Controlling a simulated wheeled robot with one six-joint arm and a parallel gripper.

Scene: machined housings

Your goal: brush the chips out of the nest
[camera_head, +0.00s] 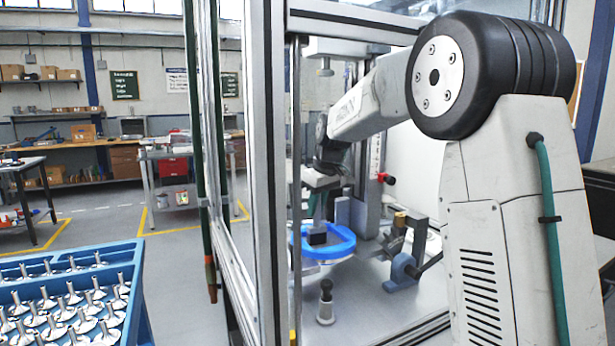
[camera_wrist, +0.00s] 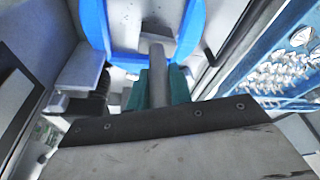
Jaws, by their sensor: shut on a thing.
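My gripper (camera_head: 316,208) is inside the framed machine, its teal fingers pointing down. In the wrist view the fingers (camera_wrist: 160,90) are shut around a grey rod-like handle (camera_wrist: 157,68), which I take to be the brush. A dark block (camera_head: 317,237) below the fingers in the head view looks like the brush head. A blue U-shaped piece (camera_head: 342,246), probably the nest's rim, curves around that block; it also shows in the wrist view (camera_wrist: 194,28). I cannot tell whether the brush touches the nest floor. Chips are too small to make out.
The machine's aluminium post (camera_head: 268,180) stands close left of my arm. A blue-grey clamp (camera_head: 403,268) is right of the nest, and a small black-knobbed post (camera_head: 326,300) stands in front. A blue tray (camera_head: 140,300) of silver parts is at lower left, outside the machine.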

